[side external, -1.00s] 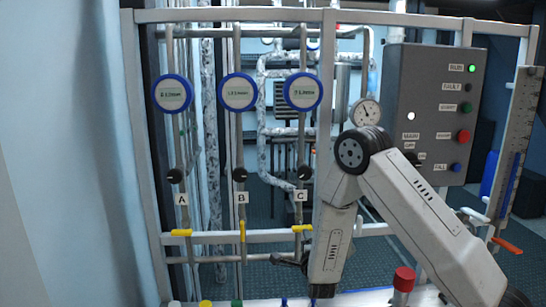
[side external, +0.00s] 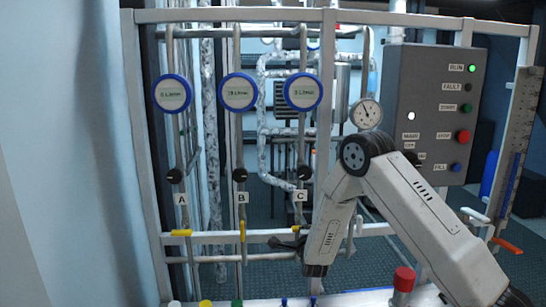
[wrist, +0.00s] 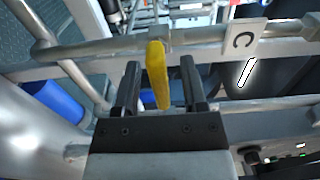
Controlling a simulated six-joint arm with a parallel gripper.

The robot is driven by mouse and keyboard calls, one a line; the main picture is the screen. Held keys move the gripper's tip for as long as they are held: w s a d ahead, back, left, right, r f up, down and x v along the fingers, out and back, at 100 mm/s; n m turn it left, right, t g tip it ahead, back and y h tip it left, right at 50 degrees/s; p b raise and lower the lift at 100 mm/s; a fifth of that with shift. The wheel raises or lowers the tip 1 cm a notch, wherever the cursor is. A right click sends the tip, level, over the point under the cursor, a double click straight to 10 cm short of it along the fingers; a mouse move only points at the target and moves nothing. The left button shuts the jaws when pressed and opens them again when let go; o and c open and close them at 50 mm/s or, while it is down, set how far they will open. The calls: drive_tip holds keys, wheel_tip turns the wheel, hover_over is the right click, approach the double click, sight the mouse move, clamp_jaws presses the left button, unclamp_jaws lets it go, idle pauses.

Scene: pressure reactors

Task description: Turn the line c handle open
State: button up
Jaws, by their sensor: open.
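The yellow line C handle (wrist: 157,72) stands between the two parted fingers of my gripper (wrist: 160,88) in the wrist view, with visible gaps on both sides. In the side view my dark gripper (side external: 284,241) is at the line C handle (side external: 296,229), below the C tag (side external: 300,196). It partly covers the handle, so the handle's exact angle is hard to tell there. The C tag also shows right of the handle in the wrist view (wrist: 243,41). The line C meter (side external: 303,92) hangs above; its small figures are not clear.
The yellow handle of line A (side external: 181,233) lies across its pipe; that of line B (side external: 242,231) runs along its pipe. Light rails (side external: 210,238) cross behind. A grey control box (side external: 432,110) and a red-capped part (side external: 404,279) are to the right.

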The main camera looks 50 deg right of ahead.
clamp_jaws()
drive_tip(key=shift+n, duration=0.4)
drive_tip(key=n, duration=0.8)
drive_tip(key=shift+n, duration=0.3)
drive_tip(key=n, duration=0.8)
drive_tip(key=shift+n, duration=0.3)
